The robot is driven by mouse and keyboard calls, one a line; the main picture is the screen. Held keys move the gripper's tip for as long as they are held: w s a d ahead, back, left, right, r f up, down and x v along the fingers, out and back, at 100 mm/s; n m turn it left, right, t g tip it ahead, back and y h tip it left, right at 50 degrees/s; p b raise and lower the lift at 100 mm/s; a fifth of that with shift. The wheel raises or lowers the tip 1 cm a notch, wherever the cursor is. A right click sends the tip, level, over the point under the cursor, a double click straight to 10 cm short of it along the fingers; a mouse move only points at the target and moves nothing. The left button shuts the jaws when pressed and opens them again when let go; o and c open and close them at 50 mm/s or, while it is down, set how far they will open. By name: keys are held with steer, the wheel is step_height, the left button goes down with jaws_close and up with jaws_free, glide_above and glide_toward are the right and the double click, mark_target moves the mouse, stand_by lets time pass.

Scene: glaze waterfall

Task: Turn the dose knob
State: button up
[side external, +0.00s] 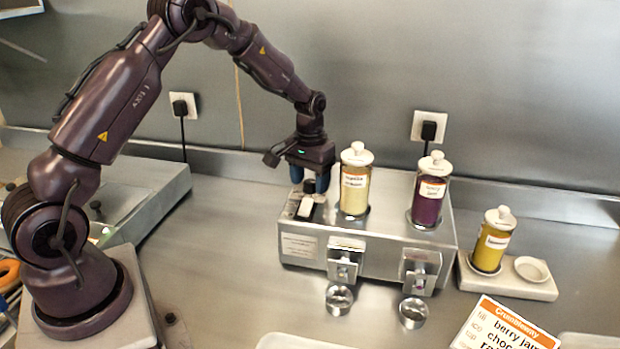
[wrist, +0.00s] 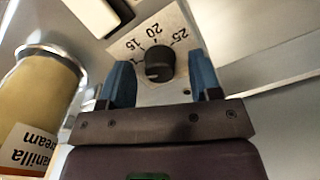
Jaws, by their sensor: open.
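The dose knob (wrist: 159,67) is a small black round knob on a pale dial plate (wrist: 178,38) marked 15, 20 and 25. In the wrist view it lies between the two blue fingers of my gripper (wrist: 163,82), with a gap on each side. My gripper is open and points down. In the side external view my gripper (side external: 309,186) is over the left end of the steel dispenser machine (side external: 385,258).
A vanilla cream jar (side external: 355,185) stands close right of my gripper, and a purple jar (side external: 428,195) stands farther right. A yellow jar (side external: 492,242) stands on a separate base.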

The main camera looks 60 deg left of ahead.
steer(key=shift+c, duration=0.3)
steer(key=c, duration=0.9)
steer(key=shift+m, duration=0.4)
steer(key=m, duration=0.3)
steer(key=shift+r+m, duration=0.1)
steer(key=shift+m, duration=2.4)
steer(key=o, duration=1)
steer(key=shift+c, duration=0.2)
